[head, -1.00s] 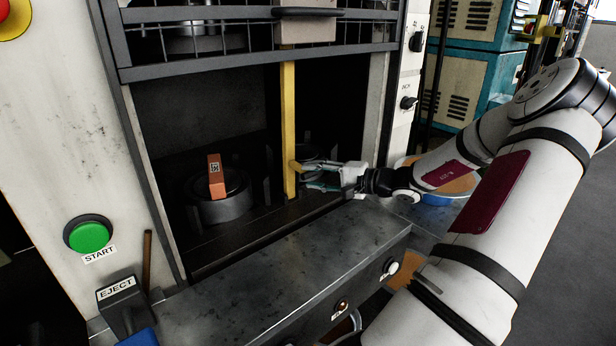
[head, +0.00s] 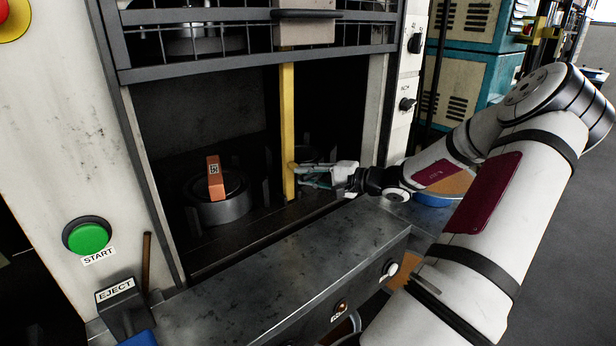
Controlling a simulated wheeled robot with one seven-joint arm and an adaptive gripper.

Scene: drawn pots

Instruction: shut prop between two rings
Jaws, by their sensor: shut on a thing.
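A yellow prop (head: 287,120) stands upright in the opening of the machine, from the dark floor up to the raised guard (head: 250,48). My gripper (head: 296,174) reaches in from the right and is shut on the lower part of the prop. One dark ring (head: 222,208) sits on the floor to the left of the prop, with an orange block (head: 215,178) on it. Another dark round part (head: 312,154), perhaps the second ring, shows behind my gripper and is mostly hidden.
A grey metal ledge (head: 270,275) runs along the front of the opening. A green START button (head: 87,236) and an EJECT lever (head: 122,300) are at left. Black knobs (head: 407,104) are on the right post. Small upright posts stand around the ring.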

